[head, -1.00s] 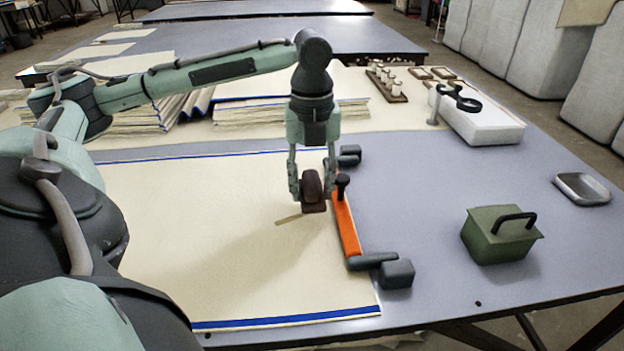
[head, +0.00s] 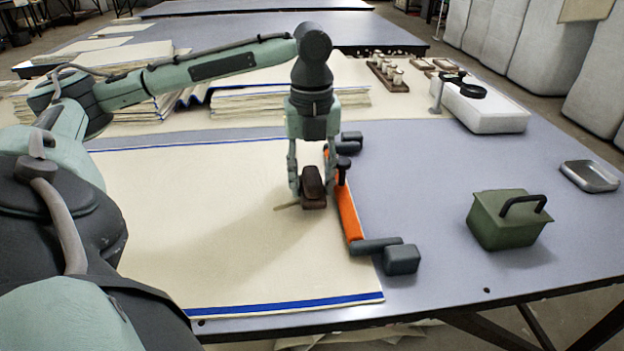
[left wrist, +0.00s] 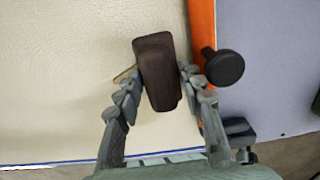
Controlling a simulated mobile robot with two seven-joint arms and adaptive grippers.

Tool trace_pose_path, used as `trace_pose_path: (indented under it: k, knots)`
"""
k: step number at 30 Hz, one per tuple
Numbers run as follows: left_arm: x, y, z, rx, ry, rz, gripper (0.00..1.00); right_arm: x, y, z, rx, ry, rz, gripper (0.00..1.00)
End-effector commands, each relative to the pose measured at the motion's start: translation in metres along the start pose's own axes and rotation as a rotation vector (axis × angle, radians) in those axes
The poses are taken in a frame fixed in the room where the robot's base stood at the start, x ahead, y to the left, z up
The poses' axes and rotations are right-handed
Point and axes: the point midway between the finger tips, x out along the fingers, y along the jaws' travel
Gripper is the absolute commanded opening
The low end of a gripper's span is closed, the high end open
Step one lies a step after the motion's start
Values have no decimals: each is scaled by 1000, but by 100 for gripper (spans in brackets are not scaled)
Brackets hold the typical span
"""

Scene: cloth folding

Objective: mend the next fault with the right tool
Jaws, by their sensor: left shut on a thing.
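My left gripper (head: 313,182) is shut on a dark brown block-like tool with a rounded grip (head: 313,197). In the left wrist view the brown tool (left wrist: 160,72) sits between the two fingertips. It is at or just above the cream cloth (head: 190,230); I cannot tell whether it touches. A short tan mark (head: 287,206) lies on the cloth right beside the tool's left side, partly hidden by it in the left wrist view (left wrist: 124,75). My right gripper is not in view.
An orange bar (head: 347,212) with a black knob (left wrist: 222,67) and dark end blocks lies along the cloth's right edge, close to the gripper. Folded cloth stacks lie behind.

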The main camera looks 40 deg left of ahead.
Motion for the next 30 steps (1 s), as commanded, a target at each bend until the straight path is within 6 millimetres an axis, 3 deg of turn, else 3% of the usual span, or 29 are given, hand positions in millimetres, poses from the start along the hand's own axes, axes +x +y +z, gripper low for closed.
trace_pose_path:
  k: [30]
  knots:
    - [10, 0, 0, 0, 0, 0, 15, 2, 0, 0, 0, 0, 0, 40]
